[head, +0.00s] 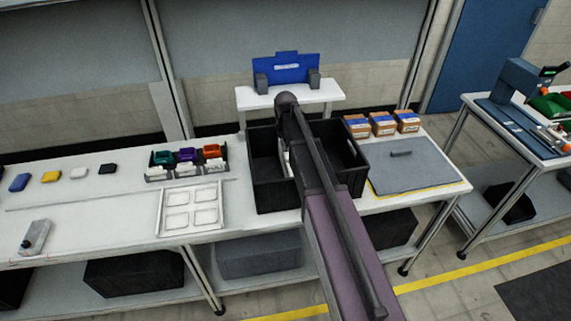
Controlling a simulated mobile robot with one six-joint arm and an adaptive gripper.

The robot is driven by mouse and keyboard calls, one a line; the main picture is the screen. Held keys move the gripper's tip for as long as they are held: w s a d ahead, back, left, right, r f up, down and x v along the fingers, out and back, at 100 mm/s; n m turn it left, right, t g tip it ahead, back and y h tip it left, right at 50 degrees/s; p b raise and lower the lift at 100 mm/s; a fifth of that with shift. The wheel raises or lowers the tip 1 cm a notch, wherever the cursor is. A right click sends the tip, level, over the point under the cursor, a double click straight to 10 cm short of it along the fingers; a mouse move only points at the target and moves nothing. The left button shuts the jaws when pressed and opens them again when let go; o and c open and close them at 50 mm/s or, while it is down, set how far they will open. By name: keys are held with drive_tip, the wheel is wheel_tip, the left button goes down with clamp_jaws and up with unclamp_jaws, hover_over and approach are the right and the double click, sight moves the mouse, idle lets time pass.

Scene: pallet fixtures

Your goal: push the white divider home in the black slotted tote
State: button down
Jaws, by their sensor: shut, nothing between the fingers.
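The black slotted tote (278,198) stands on the white bench in the middle of the head view. My own arm crosses over it and hides much of its inside. A narrow strip of the white divider (287,164) shows inside the tote, just left of my arm. It looks roughly upright, but its lower edge and its slots are hidden, so I cannot tell how deep it sits. My gripper is hidden behind my arm, so whether it touches the divider does not show.
A white tray with square recesses (162,213) is left of the tote. A rack of coloured items (153,160) stands behind that tray. A grey mat (440,172) and several cardboard boxes (383,129) are to the right. A blue panel fixture (287,82) stands behind.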

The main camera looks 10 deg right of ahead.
drive_tip(key=shift+r, duration=0.15)
drive_tip(key=shift+r+p, duration=3.4)
drive_tip(key=shift+p, duration=0.15)
drive_tip(key=s+f+b, duration=0.3)
drive_tip(key=s, duration=0.9)
drive_tip(key=s+f+b, duration=0.3)
drive_tip(key=s, duration=1)
drive_tip(key=shift+s+f, duration=0.2)
drive_tip(key=shift+f, duration=0.05)
